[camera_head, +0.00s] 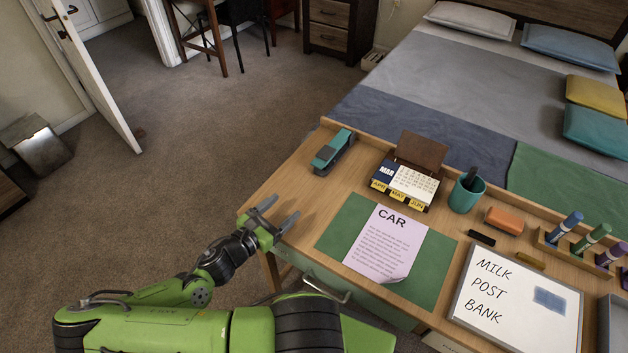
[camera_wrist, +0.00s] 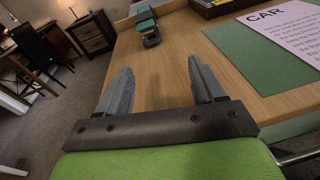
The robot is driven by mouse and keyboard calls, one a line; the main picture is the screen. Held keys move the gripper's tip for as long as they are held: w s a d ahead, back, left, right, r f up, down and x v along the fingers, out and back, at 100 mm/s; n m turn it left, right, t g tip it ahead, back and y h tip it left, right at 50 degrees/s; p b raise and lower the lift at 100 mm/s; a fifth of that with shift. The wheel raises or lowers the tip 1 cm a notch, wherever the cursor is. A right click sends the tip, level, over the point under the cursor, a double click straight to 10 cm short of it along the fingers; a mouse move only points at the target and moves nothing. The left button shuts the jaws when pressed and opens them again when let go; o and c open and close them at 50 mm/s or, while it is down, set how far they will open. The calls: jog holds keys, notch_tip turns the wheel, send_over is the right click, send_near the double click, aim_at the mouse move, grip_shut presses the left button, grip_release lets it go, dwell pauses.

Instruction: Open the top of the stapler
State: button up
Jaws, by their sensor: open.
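The teal stapler (camera_head: 333,151) with dark parts lies near the far left corner of the wooden desk, left of the calendar. Its top appears lowered over its base. It also shows in the wrist view (camera_wrist: 147,24) at the top, ahead of my fingers and apart from them. My gripper (camera_head: 282,212) is open and empty at the desk's left edge, nearer than the stapler. In the wrist view my two grey fingers (camera_wrist: 160,85) are spread, with bare desk and the desk edge between and beyond them.
A desk calendar (camera_head: 405,182) stands right of the stapler. A green blotter (camera_head: 339,231) with a CAR sheet (camera_head: 386,243) lies nearer. A teal pen cup (camera_head: 465,194) and whiteboard (camera_head: 515,299) are further right. Bare desk lies between my gripper and the stapler.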

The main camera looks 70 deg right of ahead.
aim_at(315, 166)
jog(key=shift+w+d+f+n+t+h, duration=0.1)
jog(key=shift+w+d+n+t+h, duration=0.1)
jog(key=shift+d+n+t+h, duration=0.3)
jog(key=shift+w+d+f+n+t+h, duration=0.1)
jog(key=shift+w+d+n+h, duration=0.15)
jog(key=shift+n, duration=0.45)
jog(key=shift+s+d+r, duration=0.1)
jog(key=shift+d, duration=0.15)
jog(key=d+b, duration=0.1)
jog(key=d, duration=0.4)
jog(key=s+d+b, duration=0.1)
jog(key=d, duration=0.4)
jog(key=s+d+b, duration=0.1)
jog(key=d, duration=0.4)
jog(key=shift+s, duration=0.25)
grip_shut()
